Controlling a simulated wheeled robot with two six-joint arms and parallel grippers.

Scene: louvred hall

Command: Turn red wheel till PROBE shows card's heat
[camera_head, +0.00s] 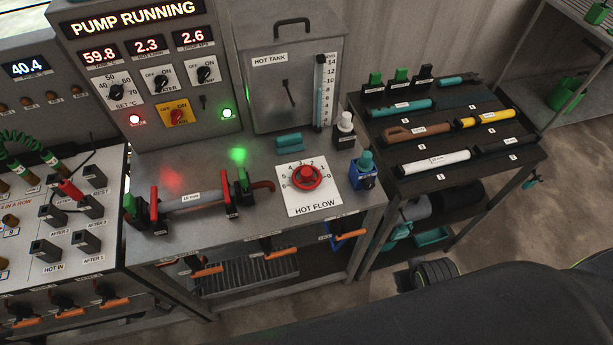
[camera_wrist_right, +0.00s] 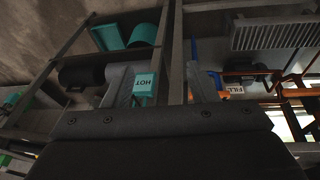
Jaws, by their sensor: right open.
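The red wheel (camera_head: 306,177) sits on a white dial plate (camera_head: 322,202) marked HOT FLOW, on the bench's front right. A small display (camera_head: 27,68) at the far left reads 40.4; its name label is not readable, so I cannot tell that it is PROBE. A red-handled probe (camera_head: 70,188) stands among sockets on the left panel. I cannot make out a card with a heat value. My right gripper (camera_wrist_right: 161,88) shows in the right wrist view, fingers apart, with nothing seen between them up close. It is away from the wheel. My left gripper is not in view.
The pump panel (camera_head: 135,25) reads PUMP RUNNING, 59.8, 2.3 and 2.6. The hot tank (camera_head: 283,95) stands behind the wheel. A tool rack (camera_head: 487,172) stands further right.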

